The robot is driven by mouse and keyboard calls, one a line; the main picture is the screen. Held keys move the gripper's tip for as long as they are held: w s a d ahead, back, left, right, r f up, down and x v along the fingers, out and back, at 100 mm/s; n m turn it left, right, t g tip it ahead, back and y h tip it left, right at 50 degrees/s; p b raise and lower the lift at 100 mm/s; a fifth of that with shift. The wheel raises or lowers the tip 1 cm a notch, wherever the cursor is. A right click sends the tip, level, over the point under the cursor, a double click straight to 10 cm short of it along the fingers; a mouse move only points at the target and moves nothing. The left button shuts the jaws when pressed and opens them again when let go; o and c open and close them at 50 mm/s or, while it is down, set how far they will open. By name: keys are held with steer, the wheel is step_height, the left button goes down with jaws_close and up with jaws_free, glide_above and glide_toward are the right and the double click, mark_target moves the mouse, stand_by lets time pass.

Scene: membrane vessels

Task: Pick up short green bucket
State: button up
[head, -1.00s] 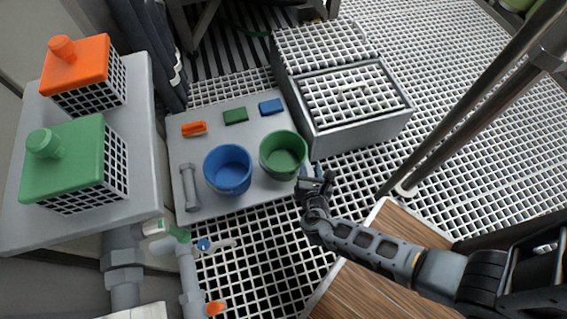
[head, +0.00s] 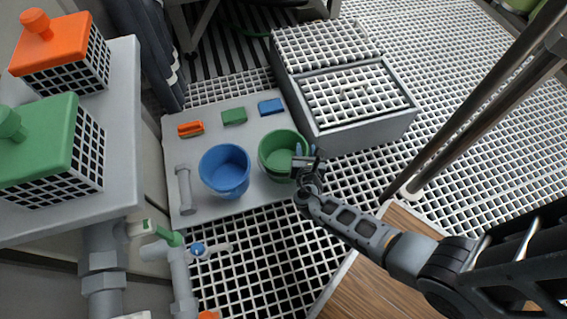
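The short green bucket (head: 273,145) stands upright on a light grey board, open side up. A blue bucket (head: 225,171) stands just left of it. My gripper (head: 302,152) is at the right rim of the green bucket. The gripper hides part of the bucket's right side.
The grey board (head: 205,206) also bears orange, green (head: 234,116) and blue blocks and a grey dumbbell-shaped bar (head: 184,190). A grey grated box (head: 362,130) stands close behind right. Pipes with valves (head: 170,250) are at lower left. A metal pole (head: 470,110) rises at right.

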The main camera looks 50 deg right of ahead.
jaws_close()
steer(key=shift+s+f, duration=0.15)
stand_by(1.2)
